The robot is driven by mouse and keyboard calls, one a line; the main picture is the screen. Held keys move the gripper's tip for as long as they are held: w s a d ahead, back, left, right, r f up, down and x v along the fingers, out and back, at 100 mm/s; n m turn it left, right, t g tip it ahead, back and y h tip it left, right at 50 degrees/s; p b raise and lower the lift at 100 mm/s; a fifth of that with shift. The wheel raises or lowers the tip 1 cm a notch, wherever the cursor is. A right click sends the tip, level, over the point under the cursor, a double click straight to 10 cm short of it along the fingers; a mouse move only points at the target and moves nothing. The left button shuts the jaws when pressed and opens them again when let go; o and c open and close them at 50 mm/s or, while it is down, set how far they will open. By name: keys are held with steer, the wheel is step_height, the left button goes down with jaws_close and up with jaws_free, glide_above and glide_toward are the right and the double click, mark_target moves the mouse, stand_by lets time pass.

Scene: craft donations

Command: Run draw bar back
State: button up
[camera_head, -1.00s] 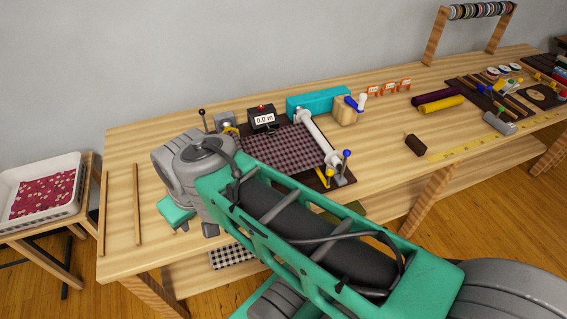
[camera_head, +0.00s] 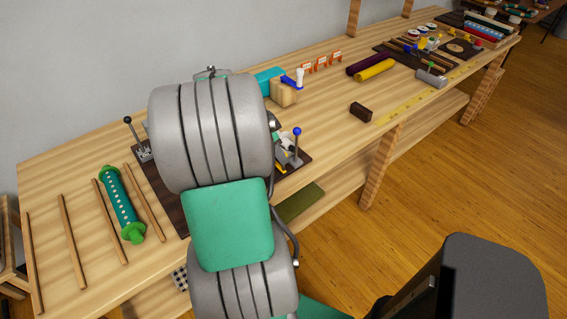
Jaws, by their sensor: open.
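The cloth machine on the bench is mostly hidden behind my own arm. Its dark base (camera_head: 172,205) shows left of the arm. At its right end, a blue-knobbed lever (camera_head: 297,145) stands upright beside a yellow piece (camera_head: 281,169). A black-knobbed lever (camera_head: 135,138) stands at the machine's left end. My gripper does not show.
Wooden strips (camera_head: 71,240) and a green spool (camera_head: 120,205) lie at left. A wooden block with a crank (camera_head: 284,93), a dark block (camera_head: 361,112) and purple and yellow rolls (camera_head: 375,70) are to the right. Bench room is clear around the dark block.

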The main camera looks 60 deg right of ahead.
steer(key=x, duration=0.5)
steer(key=shift+s+d+f, duration=0.1)
steer(key=shift+f, duration=0.2)
jaws_close()
stand_by(1.0)
